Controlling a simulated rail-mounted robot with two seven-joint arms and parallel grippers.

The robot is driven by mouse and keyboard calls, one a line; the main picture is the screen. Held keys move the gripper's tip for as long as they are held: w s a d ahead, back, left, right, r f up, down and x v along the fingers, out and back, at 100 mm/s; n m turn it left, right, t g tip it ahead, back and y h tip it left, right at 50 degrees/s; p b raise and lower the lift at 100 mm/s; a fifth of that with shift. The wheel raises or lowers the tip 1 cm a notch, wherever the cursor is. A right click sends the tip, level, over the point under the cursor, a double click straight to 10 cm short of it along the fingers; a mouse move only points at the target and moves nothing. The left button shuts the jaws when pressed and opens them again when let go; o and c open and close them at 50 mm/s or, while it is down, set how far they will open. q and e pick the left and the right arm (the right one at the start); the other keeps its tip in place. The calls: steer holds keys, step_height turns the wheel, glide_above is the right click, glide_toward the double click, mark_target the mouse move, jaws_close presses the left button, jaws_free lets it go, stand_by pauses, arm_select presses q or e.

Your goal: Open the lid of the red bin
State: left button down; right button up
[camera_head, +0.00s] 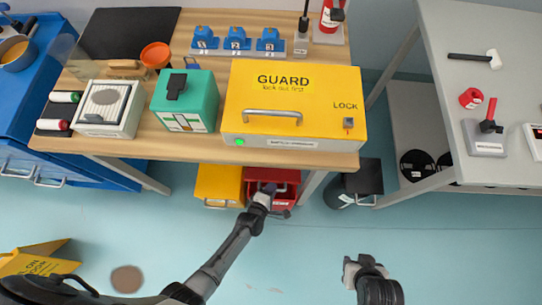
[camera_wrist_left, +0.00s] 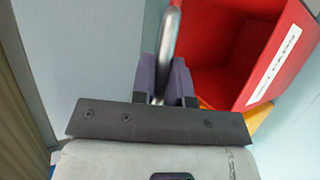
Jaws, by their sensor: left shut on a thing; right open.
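The red bin (camera_head: 284,199) is under the front of the wooden bench, beside a yellow bin. In the left wrist view the red bin (camera_wrist_left: 232,55) shows its hollow red inside and a white label strip. My left gripper (camera_head: 266,190) is at the bin's upper left part. In the left wrist view my left gripper (camera_wrist_left: 168,85) has its purple fingers shut on a grey metal handle (camera_wrist_left: 169,42), which stands beside the opening. How the handle joins the lid is hidden. My right gripper (camera_head: 352,270) is open and empty above the floor, away from the bin.
The bench (camera_head: 150,146) overhangs the bins and carries a yellow guard box (camera_head: 295,95). The yellow bin (camera_head: 219,184) is close on the left and a black bin (camera_head: 364,178) stands to the right. Open floor lies in front.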

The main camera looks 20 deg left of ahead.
stand_by(0.3)
arm_select(q)
steer(key=c, duration=1.2)
jaws_free()
steer(key=shift+w, duration=0.1)
steer(key=shift+o, duration=0.3)
steer(key=shift+r, duration=0.1)
steer(key=p+v, duration=0.4)
steer(key=v, duration=0.9)
steer(key=shift+s, duration=0.35)
steer(key=shift+a+r, duration=0.15)
